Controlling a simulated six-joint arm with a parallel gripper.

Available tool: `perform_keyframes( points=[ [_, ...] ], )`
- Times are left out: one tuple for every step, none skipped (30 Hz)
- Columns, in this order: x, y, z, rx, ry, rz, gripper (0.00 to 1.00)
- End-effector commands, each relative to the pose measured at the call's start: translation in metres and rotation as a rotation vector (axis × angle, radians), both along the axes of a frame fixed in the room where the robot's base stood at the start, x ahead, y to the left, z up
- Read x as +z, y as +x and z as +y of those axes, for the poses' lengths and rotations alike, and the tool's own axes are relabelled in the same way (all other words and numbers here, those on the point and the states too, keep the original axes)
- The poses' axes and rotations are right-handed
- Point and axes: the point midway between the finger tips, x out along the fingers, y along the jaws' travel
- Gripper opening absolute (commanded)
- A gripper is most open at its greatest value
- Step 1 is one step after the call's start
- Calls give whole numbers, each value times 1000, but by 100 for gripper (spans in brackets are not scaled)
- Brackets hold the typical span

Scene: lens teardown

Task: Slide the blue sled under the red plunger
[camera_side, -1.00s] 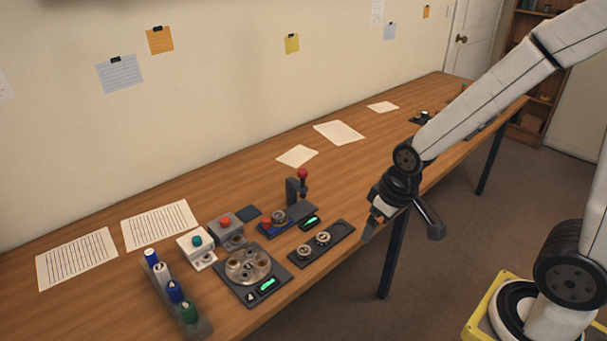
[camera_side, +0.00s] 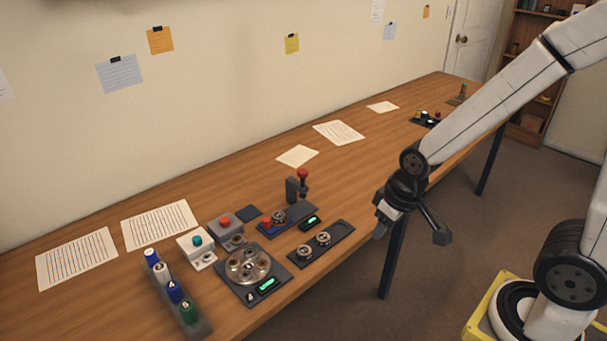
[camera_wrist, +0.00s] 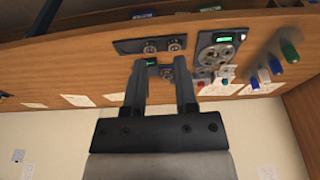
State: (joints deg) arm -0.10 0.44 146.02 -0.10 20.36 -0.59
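The blue sled (camera_side: 266,229) sits low on a dark track on the table, with a red knob at its left end and a round metal part (camera_side: 279,217) on it. The red plunger (camera_side: 303,174) stands raised on a dark post behind the track, to the right of the sled. My gripper (camera_side: 381,232) hangs off the table's front edge, right of the sled and apart from it. In the wrist view my gripper (camera_wrist: 160,64) has its two fingers spread, with nothing held. A small blue patch shows between the fingers; I cannot tell if it is the sled.
A dark tray (camera_side: 321,244) with two round parts lies in front of the track. A round metal carousel (camera_side: 248,266) stands left of it. Button boxes (camera_side: 197,244) and a rack of coloured bottles (camera_side: 180,299) are farther left. Table behind the plunger is mostly clear.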

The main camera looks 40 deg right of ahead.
Motion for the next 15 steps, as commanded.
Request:
perform_keyframes(
  points=[
    [0,3,1,11,-3,1,17],
    [0,5,1,18,-4,3,8],
    [1,8,2,32,-8,4,0],
    [1,11,2,45,-11,6,0],
    [1,14,2,58,-15,8,0],
    [2,19,3,79,-20,10,0],
    [2,23,4,96,-24,14,0],
    [2,28,5,115,-28,16,0],
    [3,34,6,143,-36,19,0],
    [3,40,7,164,-41,23,0],
    [3,45,8,188,-48,26,0],
    [4,52,9,221,-55,30,0],
    [4,58,11,245,-62,34,0],
    [4,64,12,273,-69,38,0],
    [4,72,14,306,-78,42,0]
  ],
)
